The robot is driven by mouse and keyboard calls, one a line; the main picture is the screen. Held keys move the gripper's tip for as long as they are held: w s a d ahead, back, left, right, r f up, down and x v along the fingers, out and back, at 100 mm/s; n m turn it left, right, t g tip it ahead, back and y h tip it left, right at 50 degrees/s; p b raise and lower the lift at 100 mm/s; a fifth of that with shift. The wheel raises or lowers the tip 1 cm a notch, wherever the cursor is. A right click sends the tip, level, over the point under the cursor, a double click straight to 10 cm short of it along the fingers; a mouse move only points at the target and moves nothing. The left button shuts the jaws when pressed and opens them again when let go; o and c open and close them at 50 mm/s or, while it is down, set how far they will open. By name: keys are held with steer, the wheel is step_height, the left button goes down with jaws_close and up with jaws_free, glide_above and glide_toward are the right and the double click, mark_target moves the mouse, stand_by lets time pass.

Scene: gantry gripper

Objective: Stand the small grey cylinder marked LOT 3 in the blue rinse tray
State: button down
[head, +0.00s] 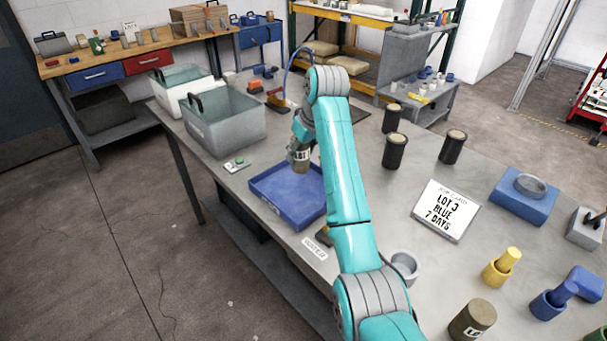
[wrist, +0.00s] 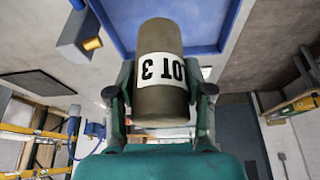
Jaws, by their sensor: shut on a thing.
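The small grey cylinder marked LOT 3 (wrist: 160,75) is between the fingers of my gripper (wrist: 160,100) in the wrist view, its label facing the camera. In the head view my gripper (head: 301,148) is shut on the cylinder (head: 300,163), which hangs roughly upright over the far part of the blue rinse tray (head: 262,187). The tray looks empty where it shows; my arm hides its right side. I cannot tell whether the cylinder's bottom touches the tray. The tray's blue also shows behind the cylinder in the wrist view (wrist: 205,20).
A card reading LOT 3 BLUE 7 DAYS (head: 445,211) lies to the right. Several dark cylinders (head: 395,151) stand beyond it. Another labelled cylinder (head: 472,320), a yellow piece (head: 502,267) and a blue block (head: 525,196) are at the right.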

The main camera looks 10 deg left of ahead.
mark_target(301, 171)
steer(key=shift+f, duration=3.5)
steer(key=shift+f, duration=0.1)
steer(key=shift+c, duration=2.3)
jaws_free()
steer(key=v, duration=1.1)
steer(key=shift+r, duration=0.55)
steer(key=shift+s, duration=0.1)
